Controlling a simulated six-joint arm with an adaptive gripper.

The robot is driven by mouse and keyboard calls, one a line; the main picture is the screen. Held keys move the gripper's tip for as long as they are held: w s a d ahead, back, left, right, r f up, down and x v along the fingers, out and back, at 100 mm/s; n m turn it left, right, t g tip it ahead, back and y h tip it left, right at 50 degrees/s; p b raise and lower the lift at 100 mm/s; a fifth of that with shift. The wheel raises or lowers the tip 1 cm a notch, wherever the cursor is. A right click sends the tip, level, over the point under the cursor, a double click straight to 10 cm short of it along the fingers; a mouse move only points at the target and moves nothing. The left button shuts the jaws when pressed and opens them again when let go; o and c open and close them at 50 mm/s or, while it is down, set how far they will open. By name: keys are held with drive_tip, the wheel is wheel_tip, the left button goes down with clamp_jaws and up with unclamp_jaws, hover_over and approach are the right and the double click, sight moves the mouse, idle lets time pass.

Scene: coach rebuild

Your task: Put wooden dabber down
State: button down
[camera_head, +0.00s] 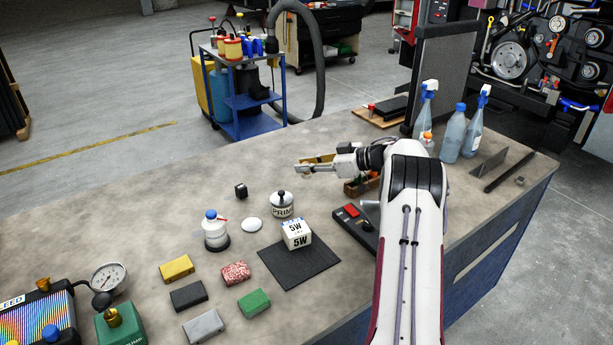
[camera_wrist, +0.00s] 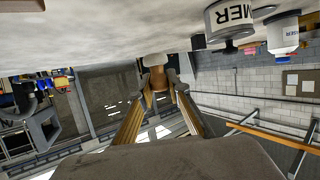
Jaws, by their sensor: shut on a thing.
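My gripper (camera_wrist: 158,88) is shut on the wooden dabber (camera_wrist: 157,77), a small brown wooden piece with a pale end, held between the fingertips in the wrist view. In the head view my gripper (camera_head: 303,169) reaches left over the bench, beyond the primer can. The dabber is too small there to make out clearly. The grey bench top (camera_head: 130,222) lies under it; the wrist view is upside down, with the bench top along its upper edge. I cannot tell whether the dabber touches the bench.
The primer can (camera_head: 283,210), a blue-capped white bottle (camera_head: 215,235), a white disc (camera_head: 252,224) and a small black block (camera_head: 241,190) stand nearby. A 5W box (camera_head: 296,235) sits on a black mat (camera_head: 313,273). Bare bench lies left of my gripper.

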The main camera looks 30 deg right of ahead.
sight(307, 175)
drive_tip(key=shift+f, duration=0.1)
drive_tip(key=shift+f, duration=1.8)
drive_tip(key=shift+f, duration=0.6)
drive_tip(key=c, duration=1.9)
unclamp_jaws()
drive_tip(key=shift+r, duration=0.15)
drive_tip(key=shift+r, duration=0.55)
drive_tip(key=v, duration=1.2)
drive_tip(key=shift+f, duration=0.1)
